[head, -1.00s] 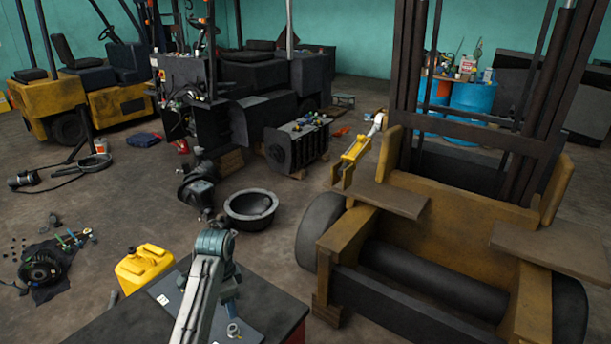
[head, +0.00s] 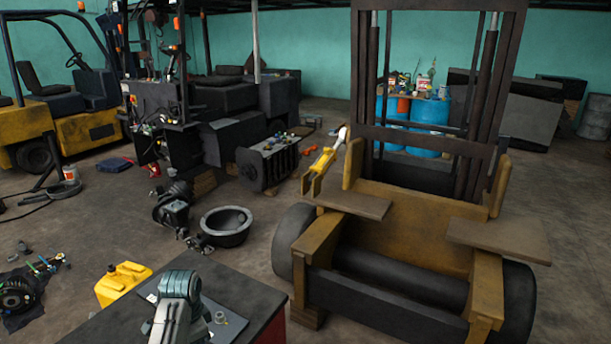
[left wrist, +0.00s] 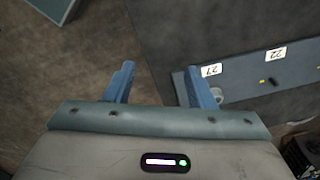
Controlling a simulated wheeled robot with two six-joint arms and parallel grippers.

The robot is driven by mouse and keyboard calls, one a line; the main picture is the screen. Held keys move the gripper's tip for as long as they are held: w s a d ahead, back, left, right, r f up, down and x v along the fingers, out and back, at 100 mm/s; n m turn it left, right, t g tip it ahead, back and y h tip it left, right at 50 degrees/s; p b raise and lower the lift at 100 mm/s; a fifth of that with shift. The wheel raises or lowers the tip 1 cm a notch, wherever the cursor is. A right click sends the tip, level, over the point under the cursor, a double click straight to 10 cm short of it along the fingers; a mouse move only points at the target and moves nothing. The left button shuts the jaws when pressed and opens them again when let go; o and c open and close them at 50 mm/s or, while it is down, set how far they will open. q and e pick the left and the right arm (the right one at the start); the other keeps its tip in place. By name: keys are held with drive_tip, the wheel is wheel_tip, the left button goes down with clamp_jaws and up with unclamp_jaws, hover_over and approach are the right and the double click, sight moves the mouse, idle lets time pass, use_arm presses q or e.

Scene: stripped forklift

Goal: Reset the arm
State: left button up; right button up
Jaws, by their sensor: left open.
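My left arm (head: 178,300) rises from the bottom of the head view over a dark table; its gripper fingers are hidden there. In the left wrist view my left gripper (left wrist: 160,84) shows two blue fingers spread apart with nothing between them. Beneath them are the floor and the table edge. A grey-blue board (left wrist: 245,72) with labels 27 and 22 lies on the table to the right of the fingers. A small ring (left wrist: 217,94) shows beside the right finger, and it also shows in the head view (head: 220,317). My right gripper is in neither view.
The dark table top (head: 245,290) fills the lower middle. A yellow jerrycan (head: 122,284) is left of it, a black basin (head: 226,226) behind it. A stripped forklift (head: 410,225) stands close on the right.

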use_arm(q)
drive_tip(key=s+a+f+n+t, duration=0.1)
drive_tip(key=s+f+n, duration=0.4)
drive_tip(key=s, duration=1)
drive_tip(key=s+r+n+t, duration=0.3)
drive_tip(key=s+n, duration=0.1)
drive_tip(key=s, duration=1.4)
wheel_tip(320, 180, down, 40)
drive_tip(key=a+g+b, duration=0.2)
drive_tip(key=a+b, duration=0.1)
drive_tip(key=b, duration=0.5)
drive_tip(key=s+f+b, duration=0.3)
drive_tip(key=s+f, duration=0.6)
drive_tip(key=f, duration=0.3)
drive_tip(key=s+f+g+b, duration=0.1)
drive_tip(key=s+f+b, duration=0.2)
drive_tip(key=s+f, duration=0.5)
wheel_tip(320, 180, down, 4)
drive_tip(key=shift+s+a+r+n+y+b, duration=0.15)
drive_tip(key=shift+s+a+n+y+b, duration=0.15)
drive_tip(key=shift+s+n+y, duration=0.1)
drive_tip(key=shift+s, duration=0.15)
drive_tip(key=shift+c, duration=0.2)
use_arm(e)
wheel_tip(320, 180, down, 15)
drive_tip(key=shift+s+r, duration=0.15)
drive_tip(key=shift+s, duration=0.3)
